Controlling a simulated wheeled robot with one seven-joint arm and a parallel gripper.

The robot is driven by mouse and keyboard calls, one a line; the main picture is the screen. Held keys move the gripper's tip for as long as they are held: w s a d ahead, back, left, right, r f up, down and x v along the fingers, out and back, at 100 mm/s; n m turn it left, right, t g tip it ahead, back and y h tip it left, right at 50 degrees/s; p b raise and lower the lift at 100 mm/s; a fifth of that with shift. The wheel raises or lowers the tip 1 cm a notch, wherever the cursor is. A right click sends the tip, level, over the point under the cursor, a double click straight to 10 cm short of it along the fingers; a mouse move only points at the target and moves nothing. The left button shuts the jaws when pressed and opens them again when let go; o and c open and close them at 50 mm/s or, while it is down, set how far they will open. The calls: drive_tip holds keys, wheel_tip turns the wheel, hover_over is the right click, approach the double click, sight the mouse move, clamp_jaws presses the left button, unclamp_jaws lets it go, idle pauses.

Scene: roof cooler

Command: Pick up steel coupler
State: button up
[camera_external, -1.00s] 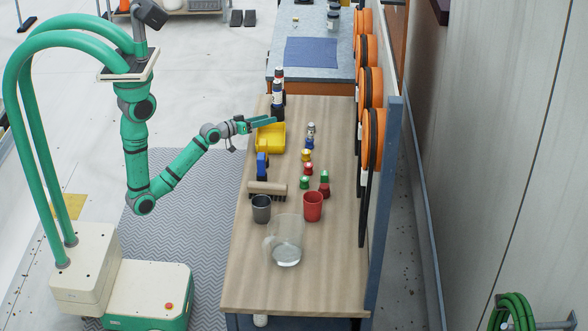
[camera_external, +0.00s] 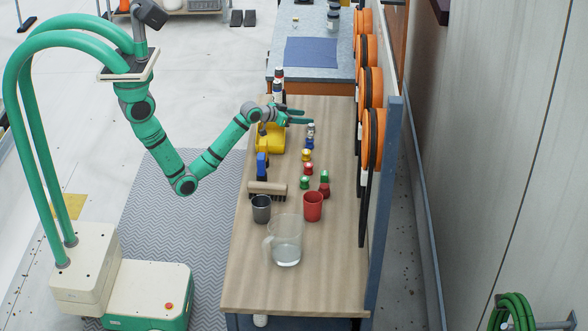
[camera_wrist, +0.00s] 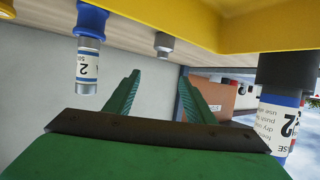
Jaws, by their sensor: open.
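The steel coupler (camera_external: 311,127) is a small silver-grey piece on the wooden table, at the far end of a loose row of coloured pieces. In the wrist view, which is upside down, a small grey piece, likely this coupler (camera_wrist: 164,45), shows under the yellow bin's edge, near the line between the fingers. My gripper (camera_external: 305,117) is over the table just beyond the yellow bin, close to the coupler and apart from it. Its two green fingers (camera_wrist: 159,80) are spread in the wrist view, with nothing between them.
A yellow bin (camera_external: 270,146) lies below my wrist. A blue-collared piece (camera_wrist: 90,20) stands beside the coupler. Orange reels (camera_external: 373,138) line the right. Mugs and a glass jug stand nearer.

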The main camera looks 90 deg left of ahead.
sight(306, 133)
drive_tip(key=shift+f, duration=0.9)
wheel_tip(306, 133, down, 2)
drive_tip(key=shift+f, duration=0.25)
drive_tip(key=shift+x, duration=1.05)
drive_tip(key=shift+w+a+f, duration=0.25)
drive_tip(key=shift+w+f, duration=0.05)
drive_tip(key=shift+w, duration=0.1)
drive_tip(key=c, duration=1.2)
